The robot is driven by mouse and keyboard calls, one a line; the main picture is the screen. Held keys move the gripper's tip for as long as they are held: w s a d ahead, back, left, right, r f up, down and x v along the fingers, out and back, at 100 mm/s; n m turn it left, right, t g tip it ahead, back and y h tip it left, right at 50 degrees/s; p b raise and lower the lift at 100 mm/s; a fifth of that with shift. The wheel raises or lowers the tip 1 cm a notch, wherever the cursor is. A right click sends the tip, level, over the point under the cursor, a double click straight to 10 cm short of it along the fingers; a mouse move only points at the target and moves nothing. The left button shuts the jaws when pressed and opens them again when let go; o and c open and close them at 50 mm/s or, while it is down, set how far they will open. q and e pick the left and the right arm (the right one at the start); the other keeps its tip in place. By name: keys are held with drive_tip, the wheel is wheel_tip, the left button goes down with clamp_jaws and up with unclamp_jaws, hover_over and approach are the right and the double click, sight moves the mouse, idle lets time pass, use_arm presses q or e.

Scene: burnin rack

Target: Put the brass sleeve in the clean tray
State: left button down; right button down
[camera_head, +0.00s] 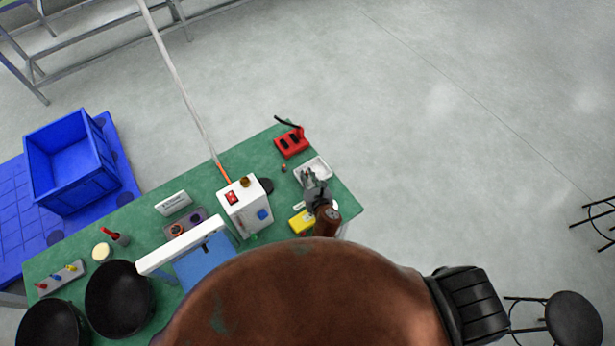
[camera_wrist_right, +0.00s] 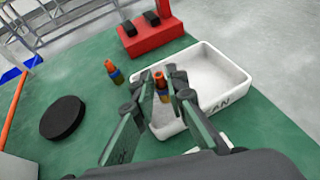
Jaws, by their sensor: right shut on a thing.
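The clean tray (camera_head: 321,164) is a white, shallow tray at the right end of the green bench. In the right wrist view the tray (camera_wrist_right: 215,72) shows part of its lettering, ending in "AN". My right gripper (camera_head: 311,177) is over the tray's near left part. In the wrist view its fingers (camera_wrist_right: 162,88) are closed on a small brass-coloured sleeve (camera_wrist_right: 161,84) with a dark band. The tray's inside shows behind the sleeve; whether it touches the tray floor I cannot tell. My left gripper is out of view.
A red holder (camera_head: 291,142) is behind the tray. A black disc (camera_wrist_right: 62,118) and a white box (camera_head: 244,210) stand to the left. A yellow item (camera_head: 299,221) lies in front.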

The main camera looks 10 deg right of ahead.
drive_tip(key=shift+f, duration=0.2)
drive_tip(key=c, duration=1.9)
unclamp_jaws()
drive_tip(key=shift+c, duration=0.2)
drive_tip(key=shift+r, duration=0.1)
drive_tip(key=shift+r, duration=0.25)
drive_tip(key=p+v, duration=0.1)
drive_tip(key=v, duration=1.1)
drive_tip(key=shift+s+d+f+p, duration=0.1)
drive_tip(key=shift+f+p, duration=0.05)
drive_tip(key=shift+p, duration=0.25)
